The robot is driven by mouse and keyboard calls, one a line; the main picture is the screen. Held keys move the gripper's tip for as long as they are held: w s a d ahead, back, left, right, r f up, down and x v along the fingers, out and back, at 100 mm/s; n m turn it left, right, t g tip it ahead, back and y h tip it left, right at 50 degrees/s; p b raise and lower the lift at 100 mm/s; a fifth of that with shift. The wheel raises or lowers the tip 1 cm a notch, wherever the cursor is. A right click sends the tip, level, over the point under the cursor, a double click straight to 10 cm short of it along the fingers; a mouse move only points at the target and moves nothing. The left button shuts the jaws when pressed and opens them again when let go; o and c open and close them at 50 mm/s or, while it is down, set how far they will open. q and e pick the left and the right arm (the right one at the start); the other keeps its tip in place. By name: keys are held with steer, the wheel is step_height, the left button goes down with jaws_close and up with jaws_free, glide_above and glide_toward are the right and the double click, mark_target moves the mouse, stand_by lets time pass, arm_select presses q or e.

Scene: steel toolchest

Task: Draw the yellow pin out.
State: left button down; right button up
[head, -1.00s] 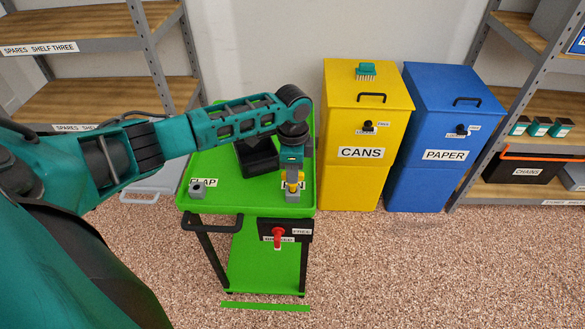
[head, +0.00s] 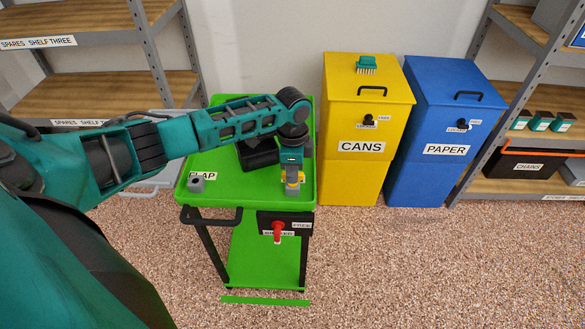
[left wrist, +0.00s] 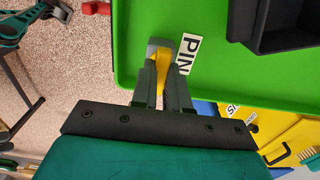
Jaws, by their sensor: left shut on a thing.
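The yellow pin (head: 302,177) is at the front right corner of the green cart top, in a small grey block (head: 292,191). My left gripper (head: 292,179) points down over it and is shut on the pin. In the left wrist view the pin (left wrist: 165,65) shows between the two fingers (left wrist: 164,80), with the grey block (left wrist: 161,44) right beyond it. How deep the pin sits in the block is hidden. The PIN label (left wrist: 189,54) lies beside the block. My right gripper is not in view.
The green cart top (head: 235,190) also carries a black bin (head: 258,153) behind the gripper and another grey block (head: 197,182) by the FLAP label. A red handle (head: 278,228) is on the cart front. Yellow (head: 350,90) and blue (head: 445,110) cabinets stand to the right.

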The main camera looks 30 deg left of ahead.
arm_select(q)
steer(key=c, duration=1.1)
jaws_free()
steer(key=shift+o, duration=0.2)
step_height(320, 180, up, 13)
steer(key=p, duration=0.1)
steer(key=shift+p, duration=0.3)
steer(key=shift+f, duration=0.1)
steer(key=d+f, duration=0.2)
steer(key=f, duration=0.1)
steer(key=s+d+f+t+h, duration=0.1)
steer(key=d+f, duration=0.2)
steer(key=d+f+t+h, duration=0.1)
steer(key=d+f, duration=0.2)
steer(key=shift+s+n, duration=0.35)
steer(key=shift+n, duration=0.05)
steer(key=s+d+f+n+t+h, duration=0.2)
steer(key=s+d+f+t, duration=0.15)
steer(key=d+f, duration=0.2)
steer(key=s+a+n+t+y, duration=0.1)
steer(key=s+n+t, duration=0.4)
steer(key=s, duration=0.7)
steer(key=shift+s+f+n+y, duration=0.2)
steer(key=shift+f+n+y, duration=0.15)
steer(key=shift+n+y, duration=0.2)
